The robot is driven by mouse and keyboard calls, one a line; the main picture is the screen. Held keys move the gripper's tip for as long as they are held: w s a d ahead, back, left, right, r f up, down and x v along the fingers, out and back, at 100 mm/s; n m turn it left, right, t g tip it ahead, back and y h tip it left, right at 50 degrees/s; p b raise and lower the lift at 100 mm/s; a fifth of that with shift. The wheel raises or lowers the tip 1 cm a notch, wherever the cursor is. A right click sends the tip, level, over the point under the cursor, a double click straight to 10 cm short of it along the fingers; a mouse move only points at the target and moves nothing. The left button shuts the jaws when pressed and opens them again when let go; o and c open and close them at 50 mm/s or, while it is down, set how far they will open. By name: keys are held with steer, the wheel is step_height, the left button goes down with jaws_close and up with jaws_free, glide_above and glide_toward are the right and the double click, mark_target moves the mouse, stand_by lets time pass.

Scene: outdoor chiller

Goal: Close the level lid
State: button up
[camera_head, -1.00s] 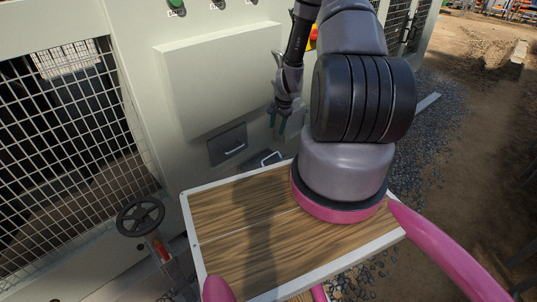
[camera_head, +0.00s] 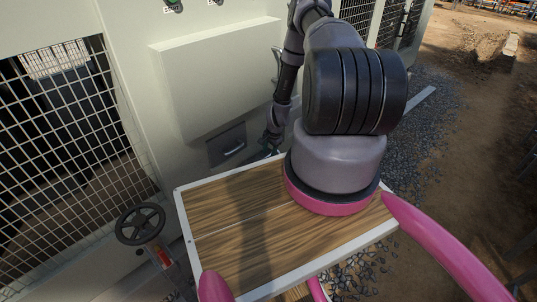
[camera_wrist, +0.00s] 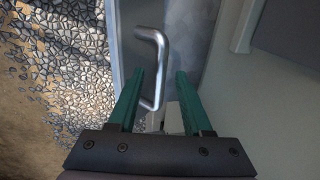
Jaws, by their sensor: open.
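A grey lid (camera_wrist: 188,40) with a bent silver handle (camera_wrist: 161,62) fills the upper middle of the wrist view. My gripper (camera_wrist: 160,77) is open, with its two green fingers pointing toward this lid. The handle shows between the fingertips, closer to the left one; I cannot tell whether they touch. In the head view my gripper (camera_head: 269,146) is low in front of the cabinet, just beyond the wooden top, and it hides most of this lid. A second dark grey panel with a handle (camera_head: 227,145) lies flush on the cabinet to the left.
The pale cabinet (camera_head: 120,30) has a large protruding box (camera_head: 220,75) above the panels. A black handwheel (camera_head: 139,223) stands at lower left, near the mesh grille (camera_head: 60,130). Gravel (camera_head: 430,120) and bare dirt lie to the right.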

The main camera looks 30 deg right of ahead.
steer(key=shift+w+f, duration=0.1)
steer(key=shift+f, duration=0.25)
jaws_close()
stand_by(1.2)
